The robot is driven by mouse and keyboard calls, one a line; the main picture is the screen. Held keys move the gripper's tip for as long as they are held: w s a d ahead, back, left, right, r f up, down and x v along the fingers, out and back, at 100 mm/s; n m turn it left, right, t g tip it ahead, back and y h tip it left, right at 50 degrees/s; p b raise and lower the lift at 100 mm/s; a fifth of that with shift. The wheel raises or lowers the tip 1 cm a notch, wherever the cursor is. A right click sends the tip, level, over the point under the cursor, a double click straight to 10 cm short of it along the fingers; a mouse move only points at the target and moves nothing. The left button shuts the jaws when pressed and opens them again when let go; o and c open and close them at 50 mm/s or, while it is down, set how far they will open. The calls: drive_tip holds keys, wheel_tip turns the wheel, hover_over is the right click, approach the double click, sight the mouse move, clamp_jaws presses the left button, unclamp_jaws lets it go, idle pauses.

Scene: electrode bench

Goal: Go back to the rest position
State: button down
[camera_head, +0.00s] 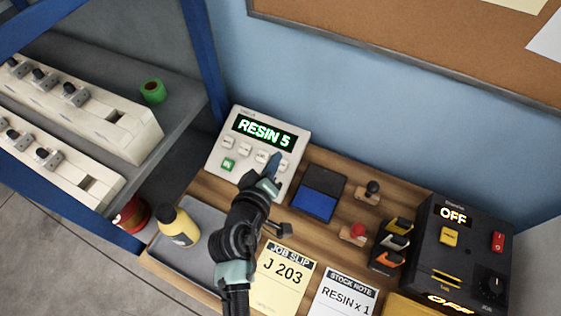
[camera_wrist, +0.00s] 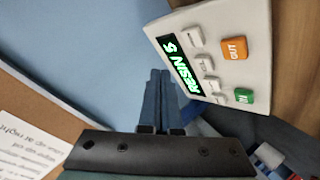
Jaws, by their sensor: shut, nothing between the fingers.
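My gripper (camera_head: 270,175) is shut and empty, its fingertips just in front of the lower right of the white counter box (camera_head: 217,162). In the wrist view the closed fingers of my gripper (camera_wrist: 157,88) point at the blue wall, beside the counter box (camera_wrist: 255,45). The box's green display (camera_head: 264,132) reads "RESIN 5". A green button (camera_head: 228,164) sits at its lower left; the wrist view also shows an orange button marked "OUT" (camera_wrist: 233,49). My gripper hides part of the box's right side in the head view. I cannot tell whether the fingers touch it.
On the bench are a blue-and-black pad (camera_head: 318,205), two stamps (camera_head: 366,192), a job slip (camera_head: 284,280), a stock note (camera_head: 345,298) and a grey tray (camera_head: 203,213) with a yellow bottle (camera_head: 178,228). A black device reading "OFF" (camera_head: 430,240) stands right. Shelves (camera_head: 185,90) stand left.

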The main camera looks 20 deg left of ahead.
idle(0.3)
drive_tip(key=w+d+r+m+t, duration=0.2)
drive_tip(key=r, duration=0.9)
drive_tip(key=w+d+r+m+t, duration=0.2)
drive_tip(key=r, duration=0.9)
drive_tip(key=w+d+r+m+t, duration=0.2)
drive_tip(key=r, duration=1)
drive_tip(key=s+d+r+m+t, duration=0.1)
drive_tip(key=s+r+t, duration=0.1)
drive_tip(key=s+r, duration=0.3)
drive_tip(key=s+d+r+m+t, duration=0.1)
drive_tip(key=s+r, duration=0.4)
drive_tip(key=r, duration=0.7)
drive_tip(key=s+d+r+m+t, duration=0.1)
drive_tip(key=s+d+r+t, duration=0.2)
drive_tip(key=r, duration=0.6)
drive_tip(key=shift+s+r+m+t, duration=0.15)
drive_tip(key=shift+s+m+t, duration=0.15)
drive_tip(key=shift+s+t, duration=0.7)
